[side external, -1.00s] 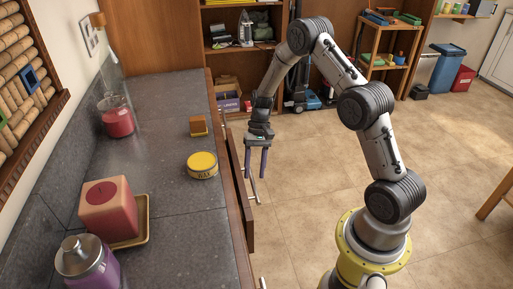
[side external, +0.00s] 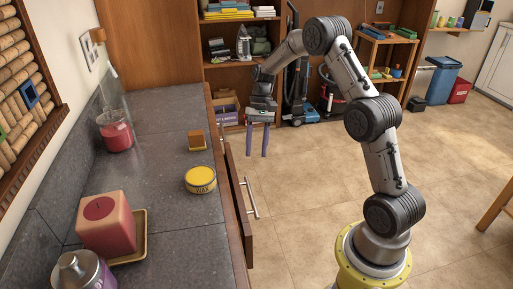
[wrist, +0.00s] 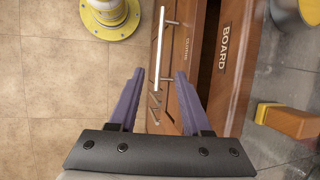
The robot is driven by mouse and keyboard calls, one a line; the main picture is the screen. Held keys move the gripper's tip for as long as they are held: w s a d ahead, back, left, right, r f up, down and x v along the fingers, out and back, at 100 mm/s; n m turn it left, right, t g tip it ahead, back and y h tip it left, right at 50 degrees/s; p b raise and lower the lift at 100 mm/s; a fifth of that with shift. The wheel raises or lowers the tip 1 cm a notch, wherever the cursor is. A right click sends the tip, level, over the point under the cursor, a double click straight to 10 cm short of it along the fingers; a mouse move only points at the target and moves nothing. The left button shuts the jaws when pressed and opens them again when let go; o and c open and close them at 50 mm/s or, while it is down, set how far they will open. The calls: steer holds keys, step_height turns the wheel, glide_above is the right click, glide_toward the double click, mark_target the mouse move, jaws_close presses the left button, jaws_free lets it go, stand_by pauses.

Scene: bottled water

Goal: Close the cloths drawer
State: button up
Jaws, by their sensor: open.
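A wooden drawer front (side external: 240,210) with a metal bar handle (side external: 250,199) stands out from the cabinet under the counter. In the wrist view, this drawer front (wrist: 187,22) bears a small label too blurred to read. A dark gap (wrist: 208,70) separates it from a wooden face labelled BOARD (wrist: 225,45). The bar handle (wrist: 160,50) runs along its outer side. My gripper (side external: 257,155) is open and empty, beyond the drawer's far end in the side view. In the wrist view, my gripper's fingertips (wrist: 160,78) lie either side of the handle's line; contact cannot be told.
The dark counter (side external: 165,150) holds a yellow wax tin (side external: 200,180), a small orange-brown block (side external: 196,141), a pink block (side external: 105,222) and jars. More handles (wrist: 154,110) show on the cabinet. The tiled floor (side external: 300,200) right of the drawer is clear.

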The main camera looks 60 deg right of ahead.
steer(key=shift+c, duration=1.2)
steer(key=shift+w+a+m, duration=0.1)
steer(key=shift+w+m, duration=0.2)
steer(key=shift+m, duration=0.1)
steer(key=shift+c, duration=1.2)
steer(key=shift+w+a+f+m+t+y, duration=0.35)
steer(key=shift+w+a+m+t+y, duration=0.25)
steer(key=shift+m, duration=0.5)
steer(key=shift+c, duration=1.2)
steer(key=m+t, duration=0.1)
steer(key=m, duration=0.1)
steer(key=d+f+m+t, duration=0.1)
steer(key=m, duration=0.1)
steer(key=w+f+m+t+y, duration=0.1)
steer(key=m, duration=0.1)
steer(key=shift+d+f+m, duration=0.15)
steer(key=shift+d+m, duration=0.15)
steer(key=shift+d, duration=0.1)
jaws_close()
steer(key=s+d+f+m+t, duration=0.4)
steer(key=d+m, duration=0.5)
steer(key=w+a+r+x, duration=0.1)
steer(key=r+x, duration=0.1)
steer(key=x, duration=1)
steer(key=shift+w+a+f, duration=0.25)
steer(key=shift+w+a, duration=0.05)
steer(key=shift+w, duration=0.2)
